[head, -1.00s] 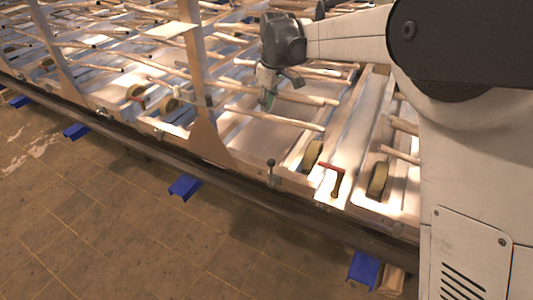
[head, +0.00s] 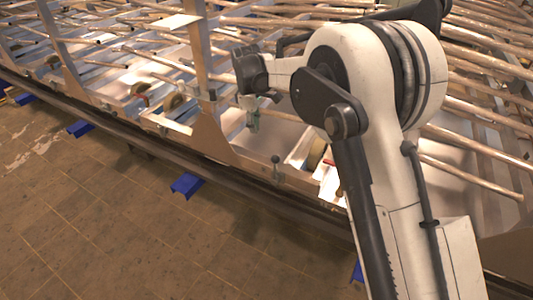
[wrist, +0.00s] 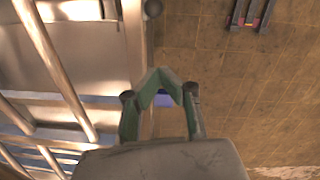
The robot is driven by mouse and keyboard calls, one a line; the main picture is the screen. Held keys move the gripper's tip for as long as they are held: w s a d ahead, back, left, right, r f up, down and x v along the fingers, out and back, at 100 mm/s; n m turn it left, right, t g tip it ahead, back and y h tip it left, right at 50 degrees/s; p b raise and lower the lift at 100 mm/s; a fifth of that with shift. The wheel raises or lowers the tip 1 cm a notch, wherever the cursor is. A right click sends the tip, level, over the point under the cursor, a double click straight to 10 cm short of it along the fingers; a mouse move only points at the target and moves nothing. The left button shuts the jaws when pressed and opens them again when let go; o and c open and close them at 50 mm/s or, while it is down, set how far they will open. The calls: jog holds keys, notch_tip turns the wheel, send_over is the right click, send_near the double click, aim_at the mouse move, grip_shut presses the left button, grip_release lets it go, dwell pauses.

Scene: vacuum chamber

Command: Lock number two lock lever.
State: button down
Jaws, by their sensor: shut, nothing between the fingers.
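My gripper (head: 252,124) hangs over the frame's near side, left of a lever with a dark round knob (head: 276,160). In the wrist view the green fingers of my gripper (wrist: 160,74) meet at their tips and hold nothing. A dark round knob (wrist: 152,8) shows at that view's top edge, ahead of the fingertips and apart from them. A red lever (head: 339,190) is mostly hidden behind my arm. Another small red lever (head: 145,99) lies farther left. I cannot tell which lever is number two.
Upright posts (head: 201,60) and long pipes (head: 480,105) crowd the frame around my arm. A dark rail (head: 130,135) runs along its near edge. Blue supports (head: 186,185) stand below. The tiled floor (head: 100,220) in front is clear.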

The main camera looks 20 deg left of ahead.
jog(key=d+f, duration=0.4)
jog(key=f, duration=0.6)
jog(key=shift+w+d+f+b, duration=0.15)
jog(key=shift+d+f+b, duration=0.1)
jog(key=shift+f+b, duration=0.1)
dwell(0.3)
